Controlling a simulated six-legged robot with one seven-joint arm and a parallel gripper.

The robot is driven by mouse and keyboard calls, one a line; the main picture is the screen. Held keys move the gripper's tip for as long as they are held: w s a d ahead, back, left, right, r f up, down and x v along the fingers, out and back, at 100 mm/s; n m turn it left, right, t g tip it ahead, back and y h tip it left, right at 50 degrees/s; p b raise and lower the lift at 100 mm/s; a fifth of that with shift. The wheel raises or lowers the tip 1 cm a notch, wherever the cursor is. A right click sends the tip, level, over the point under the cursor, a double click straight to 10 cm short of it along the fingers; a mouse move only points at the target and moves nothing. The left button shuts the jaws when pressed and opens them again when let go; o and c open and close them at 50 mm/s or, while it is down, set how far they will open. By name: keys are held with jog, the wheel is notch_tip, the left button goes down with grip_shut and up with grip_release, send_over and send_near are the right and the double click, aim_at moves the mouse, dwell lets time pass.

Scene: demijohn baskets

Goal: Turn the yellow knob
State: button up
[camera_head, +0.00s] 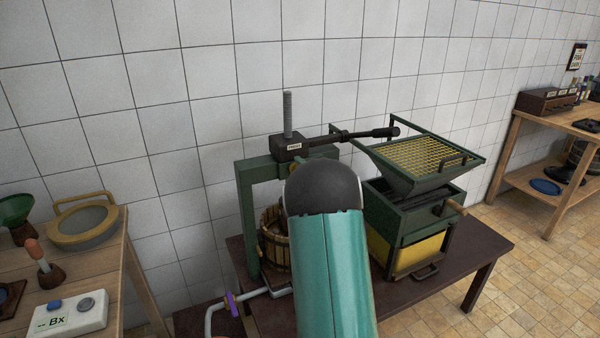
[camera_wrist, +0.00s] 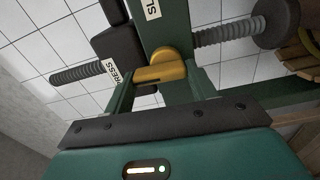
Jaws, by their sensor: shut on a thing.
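The yellow knob (camera_wrist: 163,66) is on the green frame of the press, beside a label that reads "PRESS" in the wrist view. My gripper (camera_wrist: 161,80) is shut on the knob, with one green finger on each side of its bar. The bar lies roughly level across the wrist view, slightly tilted. In the head view the green press (camera_head: 248,215) stands on a dark table, and my teal arm covers the gripper and most or all of the knob.
A black-handled lever (camera_head: 365,134) reaches right from the press head. A green crusher with a yellow grid (camera_head: 425,155) stands right of my arm. A wooden basket (camera_head: 273,240) and a pipe with a purple valve (camera_head: 231,304) are at left.

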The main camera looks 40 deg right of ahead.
jog(key=shift+n, duration=0.3)
jog(key=o, duration=1)
jog(key=shift+s, duration=0.1)
jog(key=v, duration=1.3)
jog(key=shift+s+a, duration=0.1)
jog(key=shift+s, duration=0.2)
